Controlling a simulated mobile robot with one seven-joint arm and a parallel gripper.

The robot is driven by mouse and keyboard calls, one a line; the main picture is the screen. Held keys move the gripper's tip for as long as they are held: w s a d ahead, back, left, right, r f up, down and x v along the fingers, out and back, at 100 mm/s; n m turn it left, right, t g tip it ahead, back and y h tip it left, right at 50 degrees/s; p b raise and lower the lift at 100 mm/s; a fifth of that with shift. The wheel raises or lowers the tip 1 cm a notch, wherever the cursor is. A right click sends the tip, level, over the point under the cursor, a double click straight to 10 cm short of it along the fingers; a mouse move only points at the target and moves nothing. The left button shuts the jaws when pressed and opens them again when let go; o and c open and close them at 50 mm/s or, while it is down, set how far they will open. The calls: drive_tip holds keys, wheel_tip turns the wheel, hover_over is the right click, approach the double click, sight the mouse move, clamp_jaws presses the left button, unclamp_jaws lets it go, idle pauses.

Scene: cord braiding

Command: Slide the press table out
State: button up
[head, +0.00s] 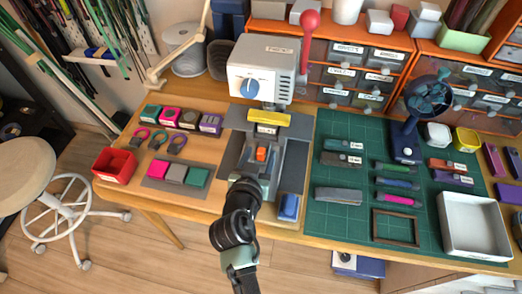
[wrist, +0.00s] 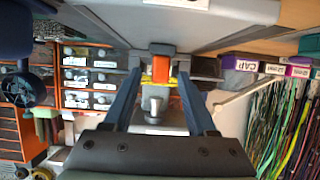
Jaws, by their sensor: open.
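The press (head: 264,70) is a pale box with a blue dial and a red-knobbed lever, standing at the back of the wooden bench. A yellow bar (head: 269,118) sits under its head. Its grey base and table area (head: 288,160) extends toward the front, with a small orange piece (head: 261,154) on it. My gripper (head: 261,166) is over this area, right at the orange piece. In the wrist view, my gripper (wrist: 160,72) has its blue fingers apart, with an orange piece (wrist: 162,49) showing between the tips. Whether the fingers touch it I cannot tell. My gripper hides part of the table.
A blue block (head: 289,206) lies right of my gripper. Coloured blocks on a grey mat (head: 155,182) and a red box (head: 115,166) are at left. A green cutting mat (head: 345,222) with tools, a fan (head: 408,125) and a white tray (head: 474,225) are at right.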

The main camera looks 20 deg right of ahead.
sight(266, 135)
drive_tip(key=shift+x, duration=1.15)
clamp_jaws()
